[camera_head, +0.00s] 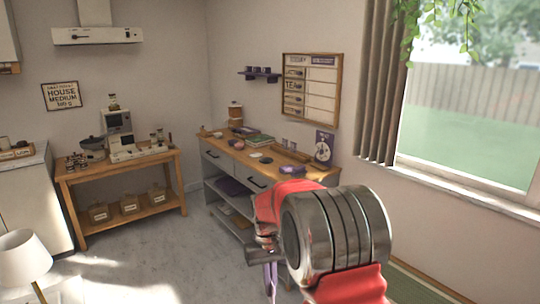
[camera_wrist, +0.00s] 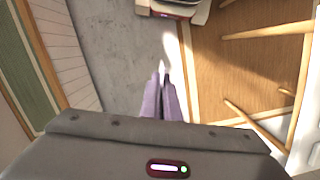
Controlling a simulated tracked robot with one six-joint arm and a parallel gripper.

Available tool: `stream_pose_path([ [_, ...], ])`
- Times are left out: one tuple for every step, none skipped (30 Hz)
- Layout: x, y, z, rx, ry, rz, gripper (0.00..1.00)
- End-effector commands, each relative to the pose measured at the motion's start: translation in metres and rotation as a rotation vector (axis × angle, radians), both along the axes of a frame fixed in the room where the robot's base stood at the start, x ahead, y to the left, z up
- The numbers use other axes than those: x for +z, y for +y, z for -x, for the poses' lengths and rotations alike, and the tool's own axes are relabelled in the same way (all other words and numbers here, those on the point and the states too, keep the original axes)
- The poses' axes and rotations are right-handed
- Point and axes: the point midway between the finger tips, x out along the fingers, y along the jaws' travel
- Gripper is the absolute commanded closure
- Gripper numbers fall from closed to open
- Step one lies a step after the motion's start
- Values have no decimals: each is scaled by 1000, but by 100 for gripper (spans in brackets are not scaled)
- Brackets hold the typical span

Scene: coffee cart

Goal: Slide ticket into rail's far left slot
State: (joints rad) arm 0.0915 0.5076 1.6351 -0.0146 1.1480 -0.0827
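My gripper (camera_head: 270,284) is in front of the counter in the head view, low and pointing down. In the wrist view its two purple fingers (camera_wrist: 161,88) lie close together over the grey floor. A thin pale sliver (camera_wrist: 162,67) shows at their tips; I cannot tell whether it is a ticket's edge or sunlit floor. I make out no ticket for sure elsewhere. A small dark purple rack (camera_head: 260,74) with several upright parts is on the back wall, left of the framed board; it may be the rail, but its slots are too small to tell.
A wooden-topped counter (camera_head: 222,147) with jars and small items runs under the framed menu board (camera_head: 311,88). A wooden table (camera_head: 120,168) with a coffee machine stands left. A lamp (camera_head: 22,256) is at the front left. The floor (camera_head: 150,250) between is clear.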

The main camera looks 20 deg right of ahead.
Motion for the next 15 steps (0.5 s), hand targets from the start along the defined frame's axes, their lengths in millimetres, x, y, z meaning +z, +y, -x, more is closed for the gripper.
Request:
stream_pose_path([
  [0,0,0,0,0,0,100],
  [0,0,0,0,0,0,100],
  [-2,1,0,0,1,0,100],
  [-4,2,1,1,2,0,100],
  [-6,3,1,1,2,0,100],
  [-12,5,2,2,3,0,100],
  [-17,7,3,3,4,0,100],
  [-23,9,4,3,5,0,100],
  [-33,12,5,3,5,0,100],
  [-41,15,7,3,7,-1,100],
  [-50,18,9,3,7,-1,100],
  [-63,23,11,4,7,-1,100],
  [-73,26,14,5,8,-1,100],
  [-82,30,16,6,8,-1,100],
  [-95,34,20,5,8,-1,100],
])
